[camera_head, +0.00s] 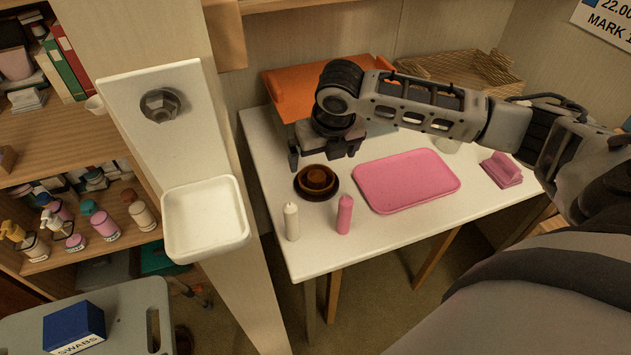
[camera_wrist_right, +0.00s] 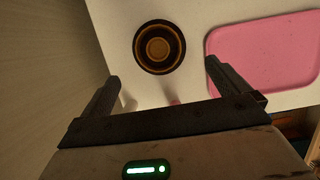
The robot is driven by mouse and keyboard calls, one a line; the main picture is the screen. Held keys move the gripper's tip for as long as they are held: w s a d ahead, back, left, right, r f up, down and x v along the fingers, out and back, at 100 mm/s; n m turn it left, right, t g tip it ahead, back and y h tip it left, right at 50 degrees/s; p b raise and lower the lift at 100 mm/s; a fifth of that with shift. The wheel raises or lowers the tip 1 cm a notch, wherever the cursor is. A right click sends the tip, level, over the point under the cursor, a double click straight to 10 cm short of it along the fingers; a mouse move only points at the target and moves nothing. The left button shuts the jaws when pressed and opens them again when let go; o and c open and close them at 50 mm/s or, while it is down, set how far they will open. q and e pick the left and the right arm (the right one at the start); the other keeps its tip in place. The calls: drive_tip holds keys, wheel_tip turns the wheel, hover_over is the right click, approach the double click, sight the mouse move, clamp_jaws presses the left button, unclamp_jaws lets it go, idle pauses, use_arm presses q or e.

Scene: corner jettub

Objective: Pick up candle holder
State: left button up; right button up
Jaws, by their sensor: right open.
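The candle holder (camera_head: 317,178) is a round, dark brown piece with a wide dark rim and a lighter brown raised middle. It stands on the white table (camera_head: 275,220) near its left side. It also shows at the top of the right wrist view (camera_wrist_right: 158,47), seen from above. My right gripper (camera_head: 322,155) is open and empty, with its fingers pointing down just behind and above the candle holder. In the right wrist view its fingertips (camera_wrist_right: 161,72) are apart, and the candle holder appears beyond the gap between them. My left gripper is not in view.
An orange box (camera_head: 290,88) and a wicker basket (camera_head: 455,70) are behind.

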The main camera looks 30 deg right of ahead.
sight(316, 179)
drive_tip(key=x, duration=0.9)
drive_tip(key=shift+w+a+f+b, duration=0.1)
drive_tip(key=shift+a+b, duration=0.05)
drive_tip(key=shift+b, duration=0.25)
drive_tip(key=c, duration=0.9)
drive_tip(key=shift+r, duration=0.2)
